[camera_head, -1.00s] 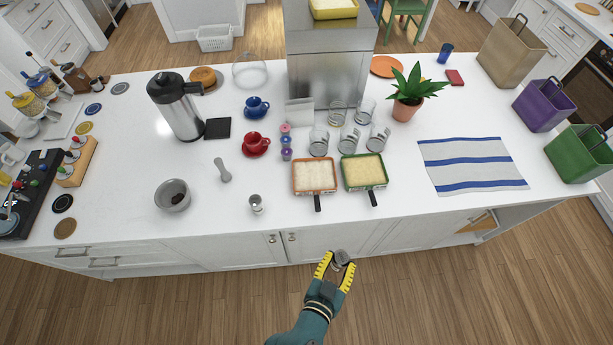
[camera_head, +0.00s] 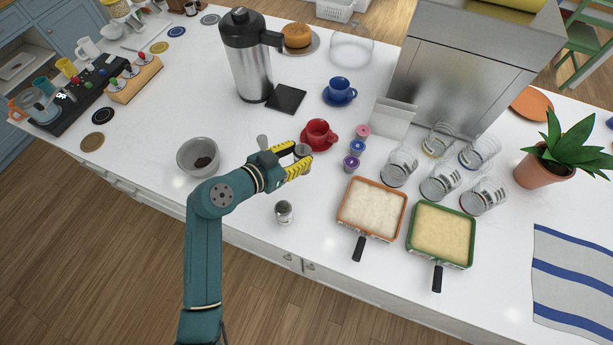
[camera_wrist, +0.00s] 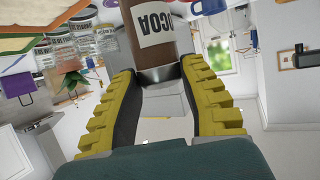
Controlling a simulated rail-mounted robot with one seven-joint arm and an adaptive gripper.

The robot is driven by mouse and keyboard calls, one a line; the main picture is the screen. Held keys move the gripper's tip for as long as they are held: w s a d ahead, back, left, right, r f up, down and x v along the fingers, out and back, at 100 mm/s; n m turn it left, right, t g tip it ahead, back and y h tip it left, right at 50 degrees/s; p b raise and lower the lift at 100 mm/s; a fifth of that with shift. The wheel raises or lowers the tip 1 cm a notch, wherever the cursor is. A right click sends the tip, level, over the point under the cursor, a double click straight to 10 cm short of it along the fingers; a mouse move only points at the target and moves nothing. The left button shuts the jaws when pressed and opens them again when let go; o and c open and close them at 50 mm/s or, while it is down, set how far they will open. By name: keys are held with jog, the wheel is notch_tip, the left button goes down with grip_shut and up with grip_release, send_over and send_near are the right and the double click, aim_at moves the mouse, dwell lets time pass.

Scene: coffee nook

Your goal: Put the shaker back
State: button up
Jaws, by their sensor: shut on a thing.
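My gripper (camera_head: 300,161) is shut on a shaker (camera_head: 303,150), whose grey top shows between the yellow fingers in the head view. In the wrist view the held shaker (camera_wrist: 154,28) is brown with a white label reading "COCOA" and a metal end, between the finger pads. The gripper is over the counter, in front of the red cup (camera_head: 319,133) in the picture. A second small metal-topped shaker (camera_head: 284,212) stands upright on the counter, nearer the front edge. The held shaker's exact height above the counter is hard to tell.
A grey bowl (camera_head: 198,157) sits to the left. Several small coloured pods (camera_head: 351,163) and glasses (camera_head: 440,182) stand to the right, behind two square pans (camera_head: 372,208). A tall steel flask (camera_head: 252,65) stands behind. The counter around the standing shaker is clear.

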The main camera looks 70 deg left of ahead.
jog(key=f, duration=0.5)
jog(key=f+b, duration=0.1)
jog(key=f, duration=0.4)
jog(key=shift+s+d, duration=0.1)
jog(key=shift+d, duration=0.1)
jog(key=o, duration=1.1)
jog(key=shift+r, duration=0.1)
jog(key=shift+r, duration=0.3)
jog(key=v, duration=1.2)
jog(key=shift+f, duration=0.15)
